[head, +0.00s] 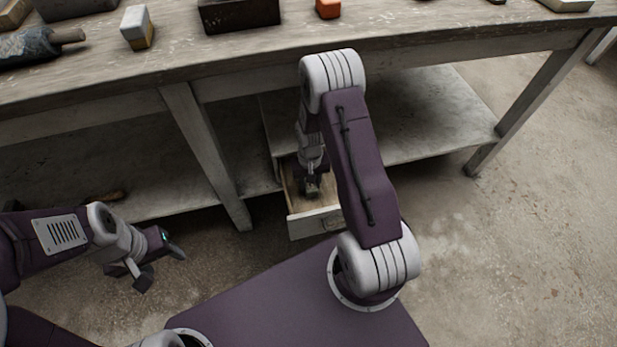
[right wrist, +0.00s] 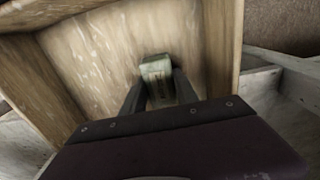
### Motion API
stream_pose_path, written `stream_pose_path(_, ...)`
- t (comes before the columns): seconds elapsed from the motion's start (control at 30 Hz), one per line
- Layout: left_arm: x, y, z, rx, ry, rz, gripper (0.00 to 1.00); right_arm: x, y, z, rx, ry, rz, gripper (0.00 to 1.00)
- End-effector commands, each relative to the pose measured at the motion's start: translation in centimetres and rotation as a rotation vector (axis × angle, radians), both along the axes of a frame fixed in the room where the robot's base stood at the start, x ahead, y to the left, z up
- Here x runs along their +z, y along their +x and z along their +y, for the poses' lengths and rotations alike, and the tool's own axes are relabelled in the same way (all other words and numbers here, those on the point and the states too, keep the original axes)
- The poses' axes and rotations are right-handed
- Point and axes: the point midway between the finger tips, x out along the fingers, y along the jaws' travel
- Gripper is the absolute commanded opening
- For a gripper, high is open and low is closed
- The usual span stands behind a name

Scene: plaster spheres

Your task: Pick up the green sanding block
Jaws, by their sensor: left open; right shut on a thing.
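The green sanding block (right wrist: 157,68) shows in the right wrist view as a small dull grey-green block inside an open wooden drawer. My right gripper (right wrist: 160,92) is shut on it, with one dark finger on each side. In the head view my right gripper (head: 312,190) reaches down into the drawer (head: 313,222), and the block is hard to make out there. Whether the block touches the drawer floor I cannot tell. My left gripper (head: 162,262) is open and empty, low at the left in front of the bench.
The workbench (head: 420,47) above the drawer carries a grey-and-yellow block (head: 137,27), a dark tray (head: 238,12), an orange block (head: 328,8) and a roller-like tool (head: 40,45). A lower shelf (head: 440,115) runs beside the drawer. The floor at right is clear.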

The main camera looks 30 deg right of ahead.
Motion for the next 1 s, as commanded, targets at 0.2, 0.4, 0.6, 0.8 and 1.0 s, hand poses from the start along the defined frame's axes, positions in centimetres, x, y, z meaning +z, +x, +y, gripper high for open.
stream_pose_path(0.2, 2.9, 0.0, 0.0, 0.000, 0.000, 0.000, 0.57, 2.8, -2.2, 0.5, 0.000, -0.001, -0.005, 0.00)
stream_pose_path(0.4, 5.6, 0.0, 0.0, 0.000, 0.000, 0.000, 0.57, 7.8, -2.1, 0.5, 0.000, -0.001, -0.006, 0.00)
stream_pose_path(0.6, 7.7, 0.0, 0.0, 0.000, 0.000, 0.000, 0.57, 12.2, -2.1, 0.5, 0.000, -0.001, -0.004, 0.00)
stream_pose_path(0.8, 8.2, 0.0, 0.0, 0.000, 0.000, 0.000, 0.57, 13.8, -2.2, 0.5, 0.000, 0.000, -0.002, 0.00)
stream_pose_path(1.0, 8.1, 0.0, 0.0, 0.000, 0.000, 0.000, 0.57, 13.8, -2.2, 0.5, 0.000, 0.000, -0.001, 0.00)
